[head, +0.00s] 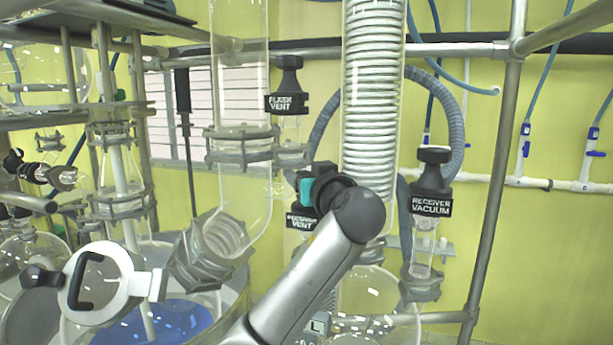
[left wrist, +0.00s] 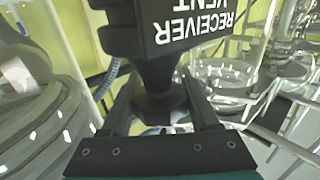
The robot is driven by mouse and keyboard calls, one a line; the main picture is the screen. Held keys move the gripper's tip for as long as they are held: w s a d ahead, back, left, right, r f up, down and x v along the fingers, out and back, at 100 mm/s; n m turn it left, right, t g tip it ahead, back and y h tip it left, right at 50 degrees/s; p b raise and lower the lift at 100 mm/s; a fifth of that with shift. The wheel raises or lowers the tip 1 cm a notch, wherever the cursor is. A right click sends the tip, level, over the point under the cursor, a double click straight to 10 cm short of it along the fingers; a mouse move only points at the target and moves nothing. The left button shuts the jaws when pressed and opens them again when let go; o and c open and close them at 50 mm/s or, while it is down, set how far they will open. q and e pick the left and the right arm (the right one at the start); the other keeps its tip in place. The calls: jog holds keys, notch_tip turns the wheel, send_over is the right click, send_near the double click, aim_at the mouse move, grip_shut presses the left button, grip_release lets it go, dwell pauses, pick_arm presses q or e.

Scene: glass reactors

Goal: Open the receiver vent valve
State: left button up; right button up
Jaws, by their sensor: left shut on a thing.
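The receiver vent valve shows in the head view as a black label plate (head: 301,221), partly covered by my left arm. In the left wrist view the valve's black body (left wrist: 190,22) fills the top, its label upside down, and narrows to a black neck. My left gripper (left wrist: 165,108) has one finger on each side of that neck and is shut on it. In the head view the left gripper (head: 308,188) shows only its teal and black part behind the wrist. Its fingertips are hidden there. I cannot tell how far the valve is turned. My right gripper is not in view.
The flash vent valve (head: 287,100) stands above and left of my wrist. The receiver vacuum valve (head: 432,195) stands to the right. A glass coil condenser (head: 372,90) rises just behind my arm. Glass vessels, clamps and metal rods crowd the left side.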

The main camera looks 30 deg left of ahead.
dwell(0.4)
pick_arm(q)
jog(key=o, duration=1.1)
jog(key=shift+a, duration=0.15)
